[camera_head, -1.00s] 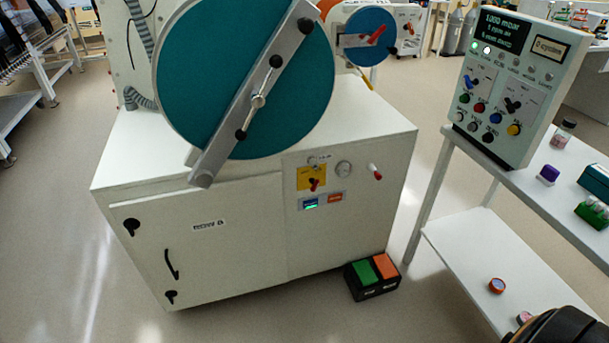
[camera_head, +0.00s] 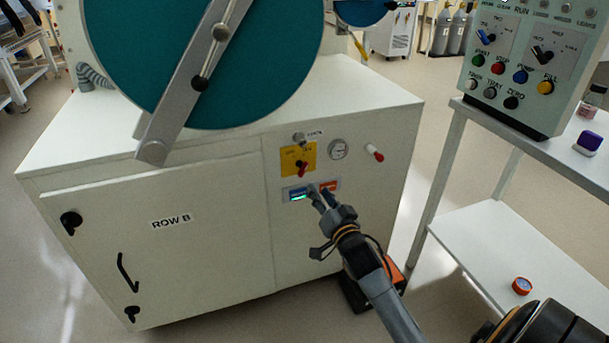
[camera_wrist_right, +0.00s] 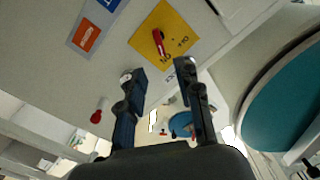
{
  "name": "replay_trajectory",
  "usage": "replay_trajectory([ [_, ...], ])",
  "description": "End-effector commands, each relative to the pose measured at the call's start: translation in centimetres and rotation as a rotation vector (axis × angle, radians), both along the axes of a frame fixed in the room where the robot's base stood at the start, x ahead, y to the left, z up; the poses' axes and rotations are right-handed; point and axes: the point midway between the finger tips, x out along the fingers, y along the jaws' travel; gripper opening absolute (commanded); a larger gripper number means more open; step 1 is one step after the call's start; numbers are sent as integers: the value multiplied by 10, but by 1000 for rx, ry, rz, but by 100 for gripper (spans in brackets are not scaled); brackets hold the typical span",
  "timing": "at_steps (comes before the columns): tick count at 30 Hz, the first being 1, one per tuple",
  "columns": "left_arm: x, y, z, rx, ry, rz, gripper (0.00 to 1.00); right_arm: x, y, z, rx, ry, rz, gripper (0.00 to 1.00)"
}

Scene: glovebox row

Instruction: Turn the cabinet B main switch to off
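The main switch is a red handle (camera_head: 301,169) on a yellow plate (camera_head: 291,158), on the front of the white cabinet marked ROW B (camera_head: 210,260). In the right wrist view the red handle (camera_wrist_right: 158,41) lies along the yellow plate (camera_wrist_right: 181,28), one end near the lettering that looks like ON; OFF is beside it. My right gripper (camera_head: 322,193) is in front of the cabinet, just below and right of the switch, overlapping the small display panel. In the wrist view its two fingers (camera_wrist_right: 161,72) are apart with nothing between them. My left gripper is not in view.
A gauge (camera_head: 338,149) and a red-tipped knob (camera_head: 375,153) sit right of the switch. A large teal disc door (camera_head: 130,60) with a metal bar overhangs above. A control box (camera_head: 535,115) stands on a white shelf cart (camera_head: 480,235) at right. A foot pedal (camera_head: 352,292) is on the floor.

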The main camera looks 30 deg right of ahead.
Motion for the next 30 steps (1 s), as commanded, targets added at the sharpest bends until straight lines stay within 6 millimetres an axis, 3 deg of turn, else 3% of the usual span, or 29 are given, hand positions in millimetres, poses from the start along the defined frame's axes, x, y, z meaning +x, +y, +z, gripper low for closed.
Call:
replay_trajectory([
  [9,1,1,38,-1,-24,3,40,67,-16,-1,-3,1,-1,34],
  [15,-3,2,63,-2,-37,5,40,100,-24,-1,-3,2,0,34],
  [21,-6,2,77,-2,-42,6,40,116,-28,-1,0,3,1,34],
  [30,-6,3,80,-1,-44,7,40,118,-28,-1,-1,3,1,34],
])
